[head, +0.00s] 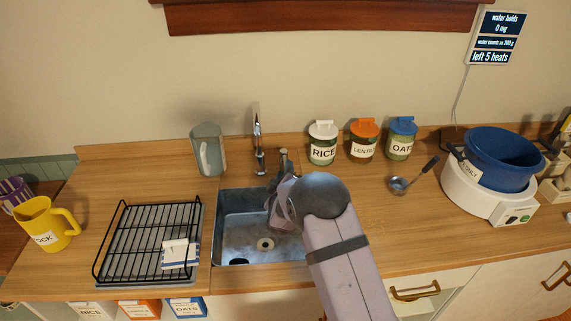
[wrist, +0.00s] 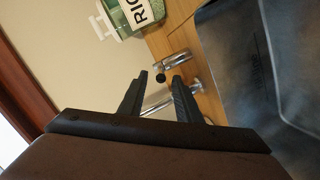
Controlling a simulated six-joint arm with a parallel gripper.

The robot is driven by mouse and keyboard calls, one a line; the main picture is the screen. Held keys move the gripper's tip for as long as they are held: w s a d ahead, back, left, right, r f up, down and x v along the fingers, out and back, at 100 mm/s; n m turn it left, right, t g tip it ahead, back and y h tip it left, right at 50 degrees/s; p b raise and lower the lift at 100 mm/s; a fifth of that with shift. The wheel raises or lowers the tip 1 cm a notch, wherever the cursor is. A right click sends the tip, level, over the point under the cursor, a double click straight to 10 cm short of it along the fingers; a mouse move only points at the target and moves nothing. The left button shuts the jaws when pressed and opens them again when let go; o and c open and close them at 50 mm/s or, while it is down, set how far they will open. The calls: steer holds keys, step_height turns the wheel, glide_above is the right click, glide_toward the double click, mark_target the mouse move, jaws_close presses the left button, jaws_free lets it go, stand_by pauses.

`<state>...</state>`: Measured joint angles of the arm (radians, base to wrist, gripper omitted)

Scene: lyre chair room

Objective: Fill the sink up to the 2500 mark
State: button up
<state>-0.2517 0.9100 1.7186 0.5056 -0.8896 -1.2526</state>
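The steel sink (head: 232,232) is set in the wooden counter; its drain (head: 265,244) shows on the bottom, and I see no clear water level or 2500 mark. A chrome tap (head: 258,145) stands behind the sink. My gripper (head: 283,157) is over the sink's back right corner, just right of the tap, and my arm hides the sink's right side. In the wrist view my gripper (wrist: 161,76) has its two dark fingers apart, with nothing clearly held. Chrome tap parts (wrist: 173,61) show just beyond and between the fingertips; I cannot tell whether they touch.
A black dish rack (head: 130,240) stands left of the sink, and a grey jug (head: 208,150) behind it. Labelled jars, including rice (head: 323,145), stand back right. A ladle (head: 400,185) and a blue pot (head: 500,160) are farther right. A display (head: 493,38) hangs on the wall.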

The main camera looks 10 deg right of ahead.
steer(key=shift+p+x, duration=0.8)
steer(key=shift+x, duration=1.9)
steer(key=shift+c, duration=0.7)
jaws_close()
